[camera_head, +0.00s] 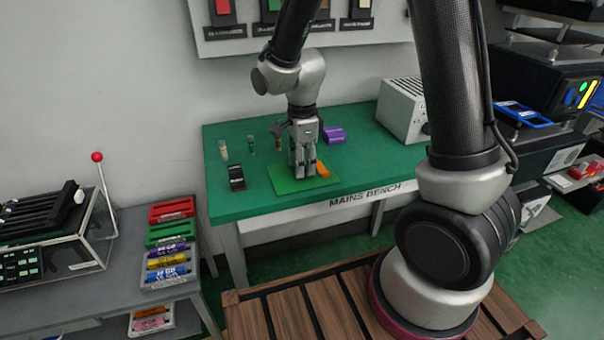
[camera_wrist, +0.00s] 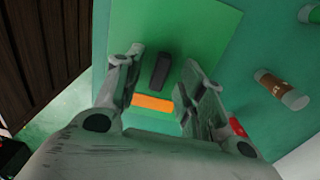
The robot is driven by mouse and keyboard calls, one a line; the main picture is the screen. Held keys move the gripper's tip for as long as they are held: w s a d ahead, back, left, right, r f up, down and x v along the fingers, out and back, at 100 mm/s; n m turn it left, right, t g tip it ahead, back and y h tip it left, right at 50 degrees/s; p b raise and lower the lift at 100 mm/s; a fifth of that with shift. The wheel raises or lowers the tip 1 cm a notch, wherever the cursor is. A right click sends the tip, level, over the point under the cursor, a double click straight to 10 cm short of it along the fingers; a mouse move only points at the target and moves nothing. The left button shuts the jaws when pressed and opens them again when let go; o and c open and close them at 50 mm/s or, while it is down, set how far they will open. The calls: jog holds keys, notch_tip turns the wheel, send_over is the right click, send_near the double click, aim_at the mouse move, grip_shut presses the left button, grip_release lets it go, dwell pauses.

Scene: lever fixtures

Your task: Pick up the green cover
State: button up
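A flat green sheet (camera_head: 285,184) lies on the green bench top; it also shows in the wrist view (camera_wrist: 205,28). A green piece (camera_head: 274,5) hangs on the wall panel. I cannot tell which of these is the green cover. My gripper (camera_head: 302,172) points down over the sheet. In the wrist view my gripper (camera_wrist: 158,76) has its fingers apart. A small dark block (camera_wrist: 160,72) and an orange block (camera_wrist: 152,103) show between the fingers, and nothing is visibly held. The orange block also shows in the head view (camera_head: 323,170), right beside the fingers.
A purple block (camera_head: 335,134), a black device (camera_head: 236,178) and small bottles (camera_head: 251,144) stand on the bench (camera_head: 222,203). A grey vented box (camera_head: 403,106) stands at its right end. Coloured trays (camera_head: 170,236) and a red-knobbed lever (camera_head: 98,158) are at left.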

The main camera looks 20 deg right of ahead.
jog(key=shift+f, duration=0.25)
grip_shut()
jog(key=shift+r, duration=0.1)
